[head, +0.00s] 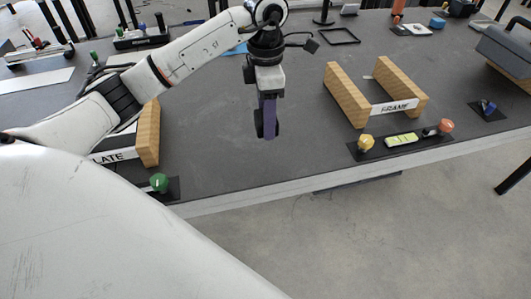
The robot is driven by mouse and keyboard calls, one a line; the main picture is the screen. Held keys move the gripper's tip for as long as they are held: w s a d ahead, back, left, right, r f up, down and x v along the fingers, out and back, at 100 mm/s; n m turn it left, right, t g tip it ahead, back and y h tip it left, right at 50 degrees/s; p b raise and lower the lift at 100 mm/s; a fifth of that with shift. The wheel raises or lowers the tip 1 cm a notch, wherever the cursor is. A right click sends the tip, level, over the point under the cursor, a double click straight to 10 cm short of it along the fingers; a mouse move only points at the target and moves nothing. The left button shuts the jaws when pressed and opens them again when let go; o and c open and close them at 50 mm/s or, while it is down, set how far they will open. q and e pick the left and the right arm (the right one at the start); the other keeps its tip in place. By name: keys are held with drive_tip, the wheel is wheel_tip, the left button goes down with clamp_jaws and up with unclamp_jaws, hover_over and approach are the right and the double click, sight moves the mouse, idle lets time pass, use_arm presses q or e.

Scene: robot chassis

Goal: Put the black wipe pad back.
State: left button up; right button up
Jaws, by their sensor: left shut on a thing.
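My left gripper (267,128) hangs above the middle of the grey table, fingers pointing down. It is shut on a dark thing, which looks like the black wipe pad (259,124). The pad is mostly hidden behind the purple finger, with dark edges showing on both sides. I cannot tell its full shape. It seems held above the table top. My right gripper is not in view.
Two wooden rails with a FRAME label (394,106) stand to the right, behind a black panel with yellow and red buttons (405,140). A wooden block with a PLATE label (148,135) and a green button (159,182) are left. The table (225,155) between is clear.

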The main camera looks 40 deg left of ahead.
sight(266, 156)
use_arm(q)
drive_tip(key=shift+a+f+n, duration=0.15)
drive_tip(key=shift+f+n, duration=0.15)
drive_tip(key=shift+f, duration=0.15)
wheel_tip(266, 156, down, 9)
drive_tip(key=shift+f+p, duration=0.15)
drive_tip(key=shift+p, duration=0.2)
drive_tip(key=shift+f, duration=0.1)
drive_tip(key=o, duration=1.2)
